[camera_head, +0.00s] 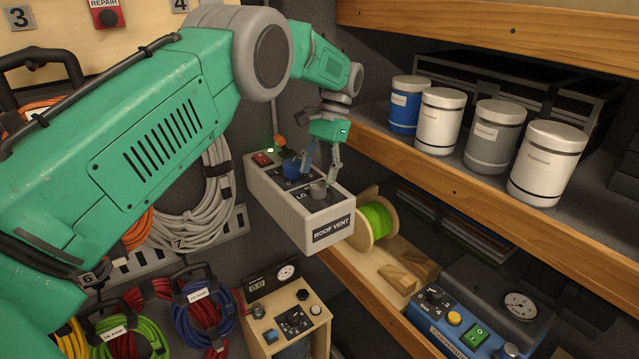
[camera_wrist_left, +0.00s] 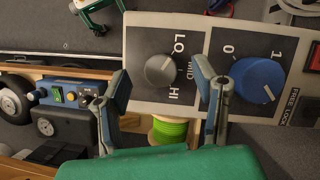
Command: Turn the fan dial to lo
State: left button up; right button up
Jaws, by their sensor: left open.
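The fan dial is a small grey round knob (camera_wrist_left: 160,70) on the "ROOF VENT" control box (camera_head: 328,232). LO, MID and HI are printed beside it. A pale mark on the knob faces the labels, but its exact setting is hard to read. The dial also shows in the head view (camera_head: 318,189). My left gripper (camera_head: 320,172) is open above the box. In the left wrist view its fingers (camera_wrist_left: 163,72) appear on either side of the dial; contact cannot be told. My right gripper is not in view.
A larger blue knob (camera_wrist_left: 258,82) marked 0 and 1 is beside the dial, close to one finger. A red switch (camera_head: 262,159) is at the box's far end. A green spool (camera_head: 377,220) and a wooden shelf with several canisters (camera_head: 440,120) stand to the right.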

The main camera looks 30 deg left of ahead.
aim_at(319, 183)
pick_arm(q)
notch_tip(319, 183, up, 6)
jog(key=shift+w+f, duration=0.1)
jog(key=shift+w, duration=0.05)
dwell(0.6)
